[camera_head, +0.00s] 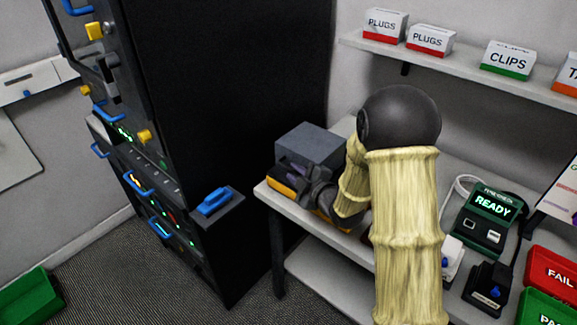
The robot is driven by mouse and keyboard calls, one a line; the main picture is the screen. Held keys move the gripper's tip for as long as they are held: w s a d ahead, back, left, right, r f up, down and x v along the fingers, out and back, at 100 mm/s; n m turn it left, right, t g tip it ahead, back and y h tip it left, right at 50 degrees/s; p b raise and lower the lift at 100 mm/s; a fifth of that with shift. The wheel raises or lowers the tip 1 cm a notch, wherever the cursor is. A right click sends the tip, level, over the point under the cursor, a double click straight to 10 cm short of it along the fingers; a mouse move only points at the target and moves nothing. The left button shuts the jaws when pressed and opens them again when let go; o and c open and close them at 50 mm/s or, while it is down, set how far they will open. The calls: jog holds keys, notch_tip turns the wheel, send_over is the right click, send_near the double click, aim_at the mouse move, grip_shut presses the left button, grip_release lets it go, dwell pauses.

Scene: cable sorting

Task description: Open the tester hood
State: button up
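The tester's dark green panel (490,212) stands on the right part of the bench, with READY lit on its screen. A dark small unit with a blue part (488,286) sits in front of it. A grey box-like cover (311,143) stands at the bench's left end, above a dark base with a yellow-orange edge (282,187). I cannot tell for sure whether this cover is the hood. My gripper (296,178) is in front of the grey cover, partly hidden by my own arm. Its fingers blend with the dark parts there, so contact and opening are unclear.
A tall black rack (225,110) with blue handles stands left of the bench (292,212). A shelf (460,67) above holds PLUGS and CLIPS boxes. A red FAIL bin (551,273) and green bins are at the right and lower left. My sleeved arm covers the bench's middle.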

aim_at(291, 169)
jog(key=x, duration=0.4)
grip_shut()
jog(key=shift+r+p, duration=0.1)
jog(key=shift+p, duration=0.2)
